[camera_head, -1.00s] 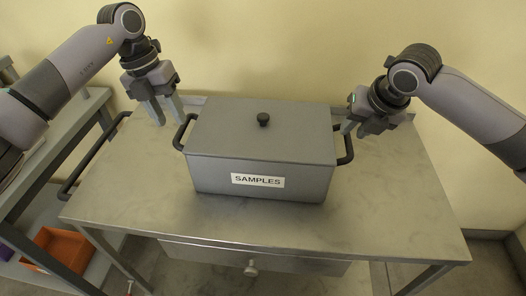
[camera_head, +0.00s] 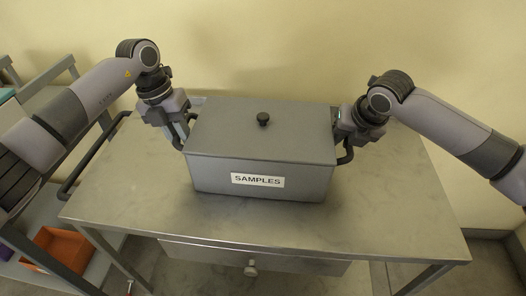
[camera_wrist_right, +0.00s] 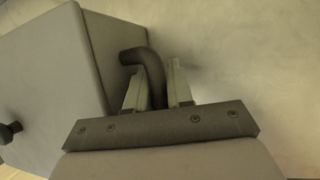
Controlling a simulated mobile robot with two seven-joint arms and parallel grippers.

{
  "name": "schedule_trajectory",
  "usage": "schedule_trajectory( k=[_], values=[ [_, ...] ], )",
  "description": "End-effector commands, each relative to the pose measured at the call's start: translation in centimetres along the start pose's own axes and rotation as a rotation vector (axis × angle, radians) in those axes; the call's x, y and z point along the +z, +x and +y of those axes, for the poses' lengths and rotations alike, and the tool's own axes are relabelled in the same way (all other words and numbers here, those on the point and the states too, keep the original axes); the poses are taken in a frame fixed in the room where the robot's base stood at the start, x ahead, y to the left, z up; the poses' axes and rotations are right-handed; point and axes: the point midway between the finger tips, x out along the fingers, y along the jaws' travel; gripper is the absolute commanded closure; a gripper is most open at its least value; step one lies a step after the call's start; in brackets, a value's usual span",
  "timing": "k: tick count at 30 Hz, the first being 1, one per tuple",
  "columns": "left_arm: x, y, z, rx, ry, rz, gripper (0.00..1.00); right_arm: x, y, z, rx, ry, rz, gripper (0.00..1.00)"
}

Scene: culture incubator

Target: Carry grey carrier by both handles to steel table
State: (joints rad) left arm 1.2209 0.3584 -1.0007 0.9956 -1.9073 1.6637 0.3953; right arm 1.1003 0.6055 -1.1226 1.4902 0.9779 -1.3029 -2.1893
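The grey carrier (camera_head: 262,178) with a "SAMPLES" label and a black lid knob stands upright on the steel table (camera_head: 390,215). It has a black handle on each side. My left gripper (camera_head: 182,138) is at the left handle (camera_head: 179,143); its fingers are partly hidden and I cannot tell whether they grip it. My right gripper (camera_head: 346,140) is at the right handle (camera_head: 347,156). In the right wrist view the two fingers (camera_wrist_right: 158,88) stand apart on either side of the black handle (camera_wrist_right: 148,72), with a visible gap.
A shelf unit (camera_head: 40,170) with an orange bin (camera_head: 62,248) stands left of the table. A wall (camera_head: 290,50) is close behind. The table top in front and to the right of the carrier is bare. A drawer (camera_head: 250,258) sits under the table's front.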

Motion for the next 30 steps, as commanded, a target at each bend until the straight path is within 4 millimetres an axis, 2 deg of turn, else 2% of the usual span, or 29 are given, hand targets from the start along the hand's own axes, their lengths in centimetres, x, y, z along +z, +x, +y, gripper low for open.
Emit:
schedule_trajectory(
  k=[14, 30],
  values=[
    [0.1, -0.8, -0.2, -0.001, 0.001, -0.003, 1.0, 0.3, -0.7, 0.2, 0.002, 0.0, -0.003, 1.0],
    [0.1, -4.7, -0.9, -0.001, 0.0, -0.002, 1.0, 1.9, -4.3, 0.9, 0.002, 0.0, -0.002, 1.0]
  ],
)
